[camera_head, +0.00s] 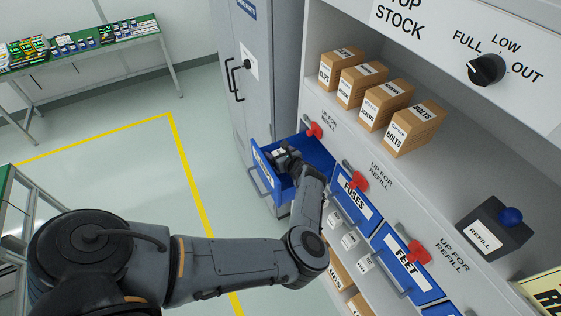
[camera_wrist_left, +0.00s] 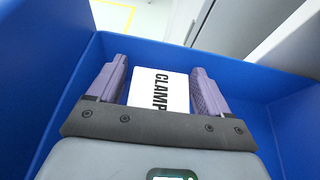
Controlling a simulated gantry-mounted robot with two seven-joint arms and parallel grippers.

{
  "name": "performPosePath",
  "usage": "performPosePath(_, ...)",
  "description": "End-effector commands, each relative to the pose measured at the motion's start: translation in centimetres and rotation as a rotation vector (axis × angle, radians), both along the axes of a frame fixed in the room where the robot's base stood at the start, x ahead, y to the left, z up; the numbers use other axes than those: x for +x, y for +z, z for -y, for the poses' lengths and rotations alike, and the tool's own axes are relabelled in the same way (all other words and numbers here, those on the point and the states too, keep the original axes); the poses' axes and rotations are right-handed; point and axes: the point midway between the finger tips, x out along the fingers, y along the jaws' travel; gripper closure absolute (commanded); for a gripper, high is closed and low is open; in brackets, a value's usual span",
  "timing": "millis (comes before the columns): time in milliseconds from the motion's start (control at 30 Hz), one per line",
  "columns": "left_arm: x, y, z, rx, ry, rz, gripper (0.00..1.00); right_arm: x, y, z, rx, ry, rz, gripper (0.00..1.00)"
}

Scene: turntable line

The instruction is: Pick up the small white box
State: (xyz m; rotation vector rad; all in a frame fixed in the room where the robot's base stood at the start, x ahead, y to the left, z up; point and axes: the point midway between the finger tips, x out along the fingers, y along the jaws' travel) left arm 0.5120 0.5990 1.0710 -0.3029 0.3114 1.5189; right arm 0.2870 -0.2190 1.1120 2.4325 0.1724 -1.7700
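The small white box (camera_wrist_left: 160,90) shows in the left wrist view with black print reading "CLAMP"; the rest of its label is hidden by my gripper. It is inside the pulled-out blue drawer (camera_wrist_left: 285,78). My left gripper (camera_wrist_left: 160,75) reaches into this drawer, with one purple-grey finger on each side of the box. A thin gap shows at the left finger; the right finger is very close to the box. In the head view my left gripper (camera_head: 283,156) is over the open drawer (camera_head: 315,150), hiding most of the box. My right gripper is out of view.
Shut drawers marked FUSES (camera_head: 355,199) and FEET (camera_head: 408,262) with red latches are beside the open one. Brown cartons (camera_head: 362,84) stand on the shelf above. A black REFILL button box (camera_head: 494,232) is at right. Open floor lies left.

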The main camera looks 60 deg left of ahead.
Motion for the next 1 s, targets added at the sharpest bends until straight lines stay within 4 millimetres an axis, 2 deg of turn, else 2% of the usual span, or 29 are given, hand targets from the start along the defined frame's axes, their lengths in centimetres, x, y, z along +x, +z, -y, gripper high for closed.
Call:
performPosePath(33,0.0,0.0,0.0,0.0,0.0,0.0,0.3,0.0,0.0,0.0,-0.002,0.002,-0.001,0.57)
performPosePath(300,0.0,0.0,0.0,0.0,0.0,0.0,0.71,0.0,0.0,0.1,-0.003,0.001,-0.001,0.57)
performPosePath(333,0.0,0.1,0.0,0.001,0.0,0.001,0.74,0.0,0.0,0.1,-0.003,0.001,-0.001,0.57)
performPosePath(767,0.0,0.7,0.0,0.001,0.0,0.001,0.74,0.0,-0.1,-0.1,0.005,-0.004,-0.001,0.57)
performPosePath(1000,0.1,3.5,0.0,0.003,0.001,0.005,0.74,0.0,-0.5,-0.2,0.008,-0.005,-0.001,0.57)
